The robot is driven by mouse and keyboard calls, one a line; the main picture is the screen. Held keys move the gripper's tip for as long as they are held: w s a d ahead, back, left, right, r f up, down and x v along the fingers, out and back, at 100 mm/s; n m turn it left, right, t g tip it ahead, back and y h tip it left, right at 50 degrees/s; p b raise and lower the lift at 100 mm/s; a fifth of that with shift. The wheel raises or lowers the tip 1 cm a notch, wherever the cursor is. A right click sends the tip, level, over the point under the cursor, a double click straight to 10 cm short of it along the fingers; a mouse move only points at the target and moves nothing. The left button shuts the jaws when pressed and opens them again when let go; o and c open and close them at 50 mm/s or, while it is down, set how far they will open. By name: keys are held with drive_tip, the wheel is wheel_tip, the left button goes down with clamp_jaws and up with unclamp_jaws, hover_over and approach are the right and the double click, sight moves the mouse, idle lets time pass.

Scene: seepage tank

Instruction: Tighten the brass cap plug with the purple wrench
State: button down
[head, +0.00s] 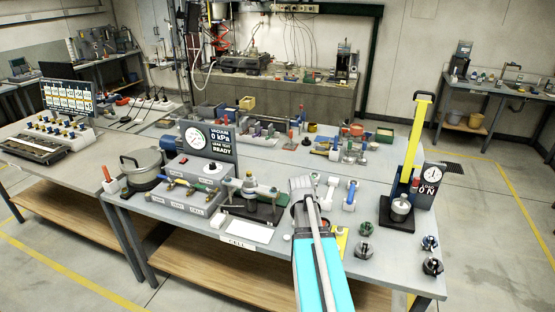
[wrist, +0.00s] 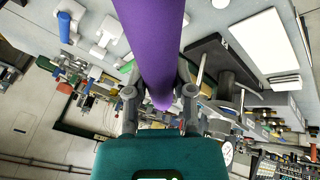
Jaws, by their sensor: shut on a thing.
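In the wrist view, my gripper (wrist: 160,98) is shut on the purple wrench (wrist: 150,40). Its thick purple shaft runs between the two fingers and out of the top of the picture, so its working end is not seen. In the head view my arm reaches from the bottom edge to the table middle, and my gripper (head: 304,187) is at its far end; the wrench is hidden there. Just left of it stands a cell (head: 250,203) with a green-grey plate on a dark base. I cannot make out the brass cap plug for certain.
The manifold box (head: 180,202) with brass fittings and the vacuum display (head: 209,138) stand left of the cell. White-ended tools (head: 350,192) and dark knobs (head: 364,250) lie right of my arm. A yellow-levered press (head: 412,150) stands at the right. A white card (head: 248,232) lies in front.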

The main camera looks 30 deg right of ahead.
drive_tip(key=w+a+r+n+t+y+p, duration=0.2)
drive_tip(key=w+r+n+p, duration=0.6)
drive_tip(key=w+r+p, duration=0.4)
drive_tip(key=w+y, duration=0.1)
drive_tip(key=w, duration=0.3)
drive_tip(key=shift+w+r+n+y, duration=0.3)
drive_tip(key=shift+r+n, duration=0.05)
drive_tip(key=shift+n, duration=0.05)
drive_tip(key=shift+s+f, duration=0.1)
drive_tip(key=shift+d+f+b, duration=0.1)
drive_tip(key=shift+f+b, duration=2.6)
drive_tip(key=shift+f, duration=0.15)
drive_tip(key=shift+f+b, duration=1.05)
drive_tip(key=shift+b, duration=0.05)
drive_tip(key=shift+s, duration=0.1)
drive_tip(key=shift+s+a+m+h, duration=0.35)
drive_tip(key=shift+a+m+h, duration=0.05)
drive_tip(key=shift+a+m, duration=0.4)
drive_tip(key=shift+s+a+m+h, duration=0.25)
drive_tip(key=shift+a+m+h, duration=0.05)
drive_tip(key=shift+a+m, duration=0.5)
